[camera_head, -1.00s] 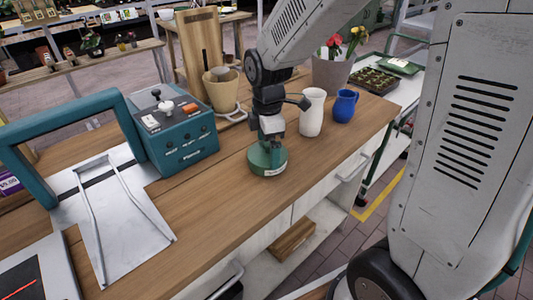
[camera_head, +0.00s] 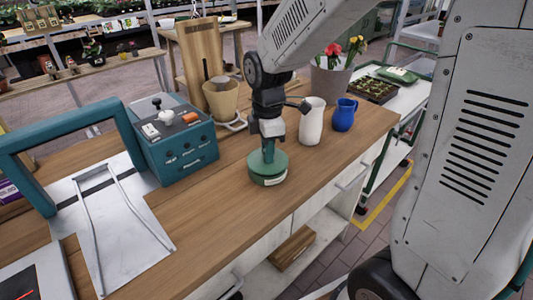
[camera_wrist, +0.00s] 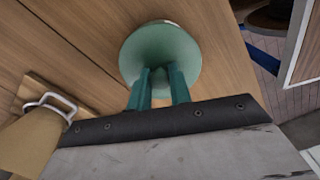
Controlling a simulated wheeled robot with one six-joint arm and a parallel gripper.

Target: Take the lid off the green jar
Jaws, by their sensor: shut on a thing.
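The green jar (camera_head: 268,178) is short and round with a pale label, on the wooden counter. Its green lid (camera_head: 280,164) is on top, and I see no clear gap between lid and jar. My gripper (camera_head: 268,158) points straight down over the middle of the lid, its teal fingers closed at the top. In the wrist view the round green lid (camera_wrist: 160,48) fills the upper middle, with my two fingertips against its near part.
A white vase (camera_head: 312,121) and a blue pitcher (camera_head: 344,115) stand behind to the right. A teal box with controls (camera_head: 177,148) is left, and a tan pot (camera_head: 221,100) behind. The wooden counter (camera_head: 225,215) is clear in front of the jar.

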